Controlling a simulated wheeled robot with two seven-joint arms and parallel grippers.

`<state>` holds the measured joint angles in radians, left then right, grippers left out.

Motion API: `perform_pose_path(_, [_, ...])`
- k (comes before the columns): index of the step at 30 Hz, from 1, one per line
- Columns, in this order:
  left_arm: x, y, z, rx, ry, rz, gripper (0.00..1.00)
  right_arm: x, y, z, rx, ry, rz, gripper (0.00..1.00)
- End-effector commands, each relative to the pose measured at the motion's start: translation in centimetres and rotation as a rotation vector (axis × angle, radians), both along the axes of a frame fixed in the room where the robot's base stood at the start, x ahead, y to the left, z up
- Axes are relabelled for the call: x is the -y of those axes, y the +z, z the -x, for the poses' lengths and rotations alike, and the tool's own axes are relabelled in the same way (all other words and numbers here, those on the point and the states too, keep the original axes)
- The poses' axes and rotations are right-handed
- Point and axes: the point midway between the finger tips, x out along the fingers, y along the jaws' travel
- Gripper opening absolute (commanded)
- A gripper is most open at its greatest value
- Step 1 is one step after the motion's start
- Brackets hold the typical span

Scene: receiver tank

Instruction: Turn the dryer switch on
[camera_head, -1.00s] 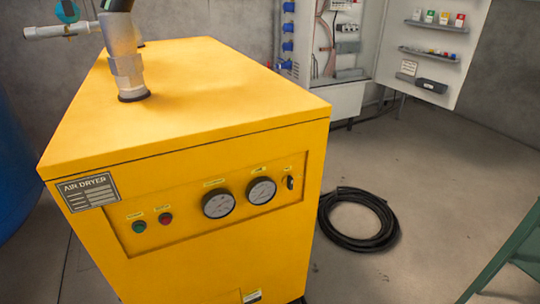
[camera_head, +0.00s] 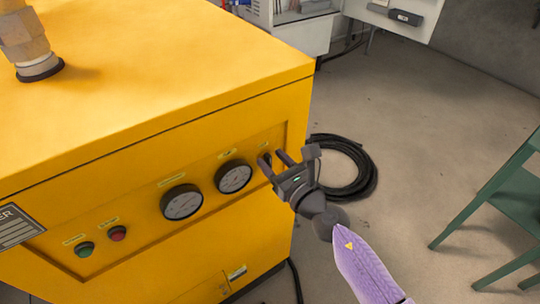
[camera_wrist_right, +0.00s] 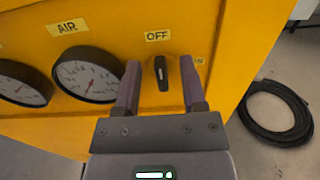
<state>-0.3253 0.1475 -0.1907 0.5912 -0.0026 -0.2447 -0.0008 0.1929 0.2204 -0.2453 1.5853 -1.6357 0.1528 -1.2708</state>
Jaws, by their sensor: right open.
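The yellow air dryer (camera_head: 150,90) fills the left of the head view. Its black dryer switch (camera_wrist_right: 161,73) shows in the right wrist view, with its handle about upright, below an OFF label (camera_wrist_right: 157,35) and left of a partly hidden label. My right gripper (camera_head: 274,162) is open in front of the panel's right end. In the right wrist view its two fingers (camera_wrist_right: 160,82) stand on either side of the switch, apart from it. In the head view the fingers largely hide the switch. My left gripper is not in view.
Two round gauges (camera_head: 234,177) sit left of the switch, with a green button (camera_head: 85,249) and a red button (camera_head: 117,233) further left. A coiled black hose (camera_head: 365,170) lies on the floor. A green metal frame (camera_head: 500,205) stands at the right.

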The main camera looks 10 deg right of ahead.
Motion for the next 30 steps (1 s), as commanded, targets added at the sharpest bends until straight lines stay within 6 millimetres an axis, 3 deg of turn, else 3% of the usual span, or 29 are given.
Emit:
perform_pose_path(4, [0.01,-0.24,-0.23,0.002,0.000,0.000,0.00,-0.46,-0.09,-1.03,-0.002,0.001,-0.002,0.53])
perform_pose_path(12, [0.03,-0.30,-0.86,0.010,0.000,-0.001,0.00,-0.52,-0.05,-1.18,-0.002,0.001,-0.002,0.53])
perform_pose_path(20, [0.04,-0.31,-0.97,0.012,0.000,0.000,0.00,-0.50,-0.06,-1.17,-0.002,0.000,-0.002,0.00])
perform_pose_path(30, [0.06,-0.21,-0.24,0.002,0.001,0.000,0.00,-0.48,-0.06,-1.17,-0.004,0.000,-0.008,0.00])
